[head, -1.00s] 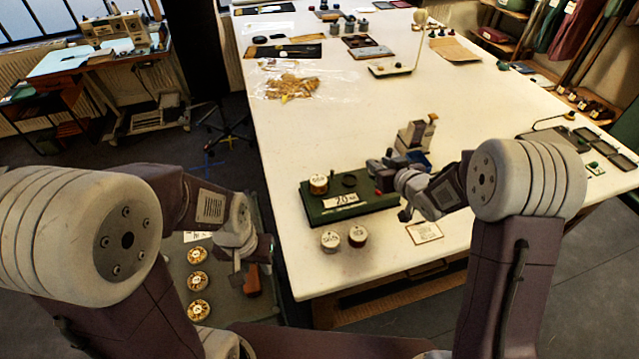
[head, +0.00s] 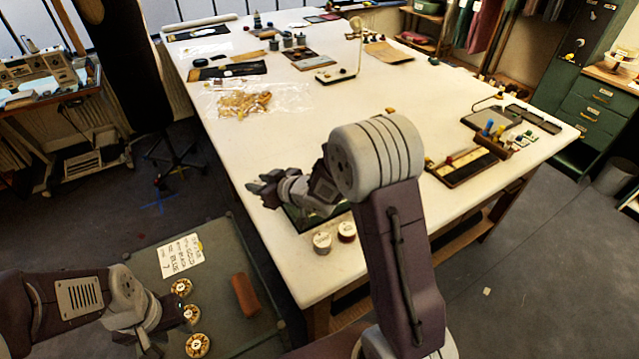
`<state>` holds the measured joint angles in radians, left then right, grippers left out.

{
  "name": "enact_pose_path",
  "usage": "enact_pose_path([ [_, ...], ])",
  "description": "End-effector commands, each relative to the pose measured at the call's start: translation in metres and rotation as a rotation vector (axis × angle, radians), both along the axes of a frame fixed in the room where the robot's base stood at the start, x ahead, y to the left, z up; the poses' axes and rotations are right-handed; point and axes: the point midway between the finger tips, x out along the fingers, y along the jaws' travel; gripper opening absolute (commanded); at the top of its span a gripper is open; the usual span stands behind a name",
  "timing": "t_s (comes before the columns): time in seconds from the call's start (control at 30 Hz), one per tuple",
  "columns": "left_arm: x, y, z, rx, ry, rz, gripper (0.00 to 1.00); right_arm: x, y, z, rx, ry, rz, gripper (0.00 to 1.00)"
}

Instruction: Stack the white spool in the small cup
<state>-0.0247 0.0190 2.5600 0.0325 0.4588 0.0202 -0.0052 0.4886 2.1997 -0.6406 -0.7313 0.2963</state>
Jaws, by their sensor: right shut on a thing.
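A pale, white-topped spool (head: 322,243) stands upright on the near edge of the white table. My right gripper (head: 259,190) is up and left of it, over the table's left part. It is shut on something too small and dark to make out. My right arm hides most of the green board (head: 300,219) behind the spool. I cannot make out the small cup. My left gripper (head: 168,324) is low at the left, beside round gold-rimmed pieces, and its fingers are too unclear to read.
A dark red spool with a white top (head: 346,231) stands right beside the pale one. A lower grey-green surface (head: 221,262) holds several gold-rimmed round pieces (head: 197,346), a written card (head: 181,256) and a red-brown block (head: 245,295). The middle of the white table (head: 290,130) is clear.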

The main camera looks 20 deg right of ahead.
Motion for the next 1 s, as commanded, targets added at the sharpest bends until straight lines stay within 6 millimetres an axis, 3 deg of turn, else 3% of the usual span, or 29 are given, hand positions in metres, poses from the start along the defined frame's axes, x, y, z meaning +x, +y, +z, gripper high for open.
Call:
enact_pose_path([
  [0.37, 0.000, 0.000, -0.002, 0.000, 0.000, 0.000, 0.36, -0.005, -0.078, 0.018, -0.001, -0.002, -0.059, 0.00],
  [0.57, 0.000, 0.000, -0.004, 0.000, 0.000, 0.000, 0.36, -0.015, -0.147, 0.030, -0.001, -0.002, -0.146, 0.00],
  [0.8, 0.000, 0.000, -0.006, 0.000, 0.000, 0.000, 0.36, -0.043, -0.254, 0.049, -0.001, -0.003, -0.330, 0.00],
  [0.9, 0.000, 0.000, -0.007, 0.000, 0.000, 0.000, 0.36, -0.053, -0.281, 0.053, 0.001, 0.000, -0.389, 0.00],
  [1.0, 0.000, 0.000, -0.007, 0.000, 0.000, 0.000, 0.36, -0.058, -0.294, 0.054, 0.002, 0.001, -0.419, 0.00],
])
